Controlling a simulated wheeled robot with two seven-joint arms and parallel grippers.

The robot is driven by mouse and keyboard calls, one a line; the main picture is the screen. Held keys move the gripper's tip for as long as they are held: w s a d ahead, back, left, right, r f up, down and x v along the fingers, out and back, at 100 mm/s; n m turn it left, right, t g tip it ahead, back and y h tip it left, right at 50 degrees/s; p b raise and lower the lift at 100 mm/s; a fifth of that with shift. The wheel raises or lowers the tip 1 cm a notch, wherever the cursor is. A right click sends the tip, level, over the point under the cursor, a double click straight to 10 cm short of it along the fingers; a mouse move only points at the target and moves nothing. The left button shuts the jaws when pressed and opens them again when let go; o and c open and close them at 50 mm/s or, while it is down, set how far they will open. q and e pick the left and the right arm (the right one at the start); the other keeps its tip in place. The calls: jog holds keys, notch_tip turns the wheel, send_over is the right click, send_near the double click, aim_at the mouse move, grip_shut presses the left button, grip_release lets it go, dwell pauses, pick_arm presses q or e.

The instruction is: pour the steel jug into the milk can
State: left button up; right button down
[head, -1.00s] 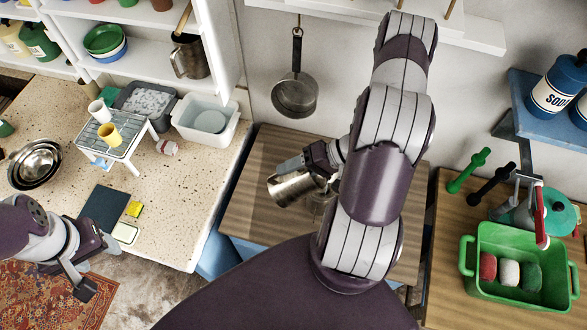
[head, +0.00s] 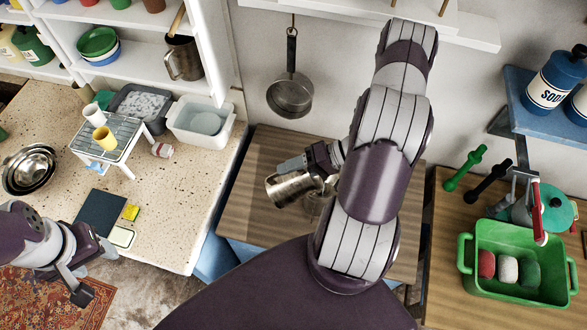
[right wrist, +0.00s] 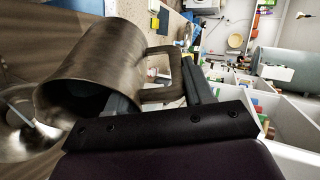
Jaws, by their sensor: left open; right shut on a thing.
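The steel jug (head: 292,187) is tilted far over above the wooden top, its mouth toward the left in the head view. My right gripper (head: 312,162) is shut on its handle. In the right wrist view the jug (right wrist: 112,62) shows its dark mouth facing the lower left. A metal vessel, seemingly the milk can (right wrist: 14,138), is partly seen there beside the jug's mouth; in the head view (head: 316,206) it is mostly hidden by the jug and my arm. I cannot tell whether anything flows. My left gripper (head: 80,285) is open and empty at the lower left.
A wooden worktop (head: 262,225) lies under the jug. A speckled counter (head: 180,220) to the left holds a wire rack (head: 118,140), steel bowls (head: 30,168) and a white tub (head: 203,122). A pan (head: 290,95) hangs behind. A green crate (head: 512,290) stands at the right.

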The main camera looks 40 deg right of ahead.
dwell(0.6)
jog(key=shift+d+f+b, duration=0.15)
jog(key=shift+d+b, duration=0.05)
jog(key=shift+b, duration=0.15)
jog(key=shift+s+d+y, duration=0.15)
jog(key=shift+d+y, duration=0.15)
jog(key=shift+y, duration=0.2)
jog(key=shift+b, duration=0.3)
jog(key=shift+s+d+f+t+y+b, duration=0.1)
jog(key=shift+d+f+t+y+b, duration=0.2)
jog(key=shift+t+b, duration=0.15)
jog(key=shift+s+d, duration=0.1)
jog(key=shift+d, duration=0.05)
jog(key=shift+y+b, duration=0.3)
dwell(1.1)
